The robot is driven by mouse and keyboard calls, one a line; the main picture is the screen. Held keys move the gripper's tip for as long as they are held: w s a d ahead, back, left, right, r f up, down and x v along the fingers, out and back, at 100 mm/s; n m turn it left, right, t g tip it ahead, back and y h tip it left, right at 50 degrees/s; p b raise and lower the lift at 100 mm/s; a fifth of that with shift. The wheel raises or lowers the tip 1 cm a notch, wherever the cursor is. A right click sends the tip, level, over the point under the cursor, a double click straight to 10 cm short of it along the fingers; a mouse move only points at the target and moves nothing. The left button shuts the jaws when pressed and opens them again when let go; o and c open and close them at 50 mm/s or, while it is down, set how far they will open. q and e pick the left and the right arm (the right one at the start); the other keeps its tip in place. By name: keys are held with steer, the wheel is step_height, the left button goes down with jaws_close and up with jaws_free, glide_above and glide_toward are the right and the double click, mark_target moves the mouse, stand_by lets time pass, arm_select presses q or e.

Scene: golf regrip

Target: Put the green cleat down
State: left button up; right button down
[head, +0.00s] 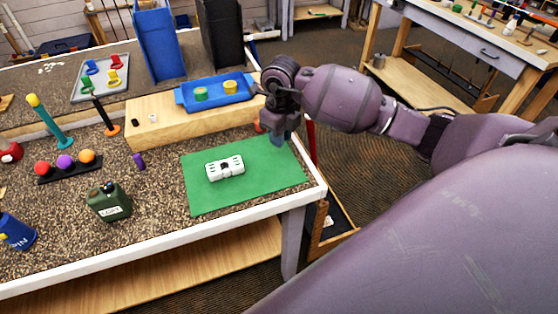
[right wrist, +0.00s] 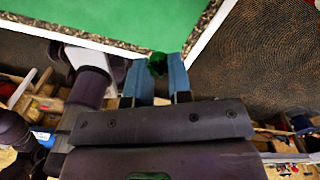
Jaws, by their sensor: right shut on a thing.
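My right gripper (head: 284,130) is over the far right part of the green mat (head: 206,196), near the table's right edge. In the right wrist view, the blue fingers of this gripper (right wrist: 157,76) are shut on the green cleat (right wrist: 157,63). Only a small dark green piece of the cleat shows between the fingertips. In the head view the gripper hides the cleat. The mat (right wrist: 120,18) also shows beyond the fingers in the right wrist view. My left gripper is not in view.
A white block with dark slots (head: 232,171) lies on the mat. A wooden riser (head: 165,131) with a blue tray (head: 188,104) stands behind. A green canister (head: 109,201) stands left of the mat. The mat is bare around the white block.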

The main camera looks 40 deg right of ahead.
mark_target(281, 169)
steer(key=shift+f, duration=4.8)
steer(key=shift+f, duration=0.15)
steer(key=c, duration=1)
jaws_free()
steer(key=shift+c, duration=0.2)
step_height(281, 169, up, 12)
steer(key=shift+r, duration=0.2)
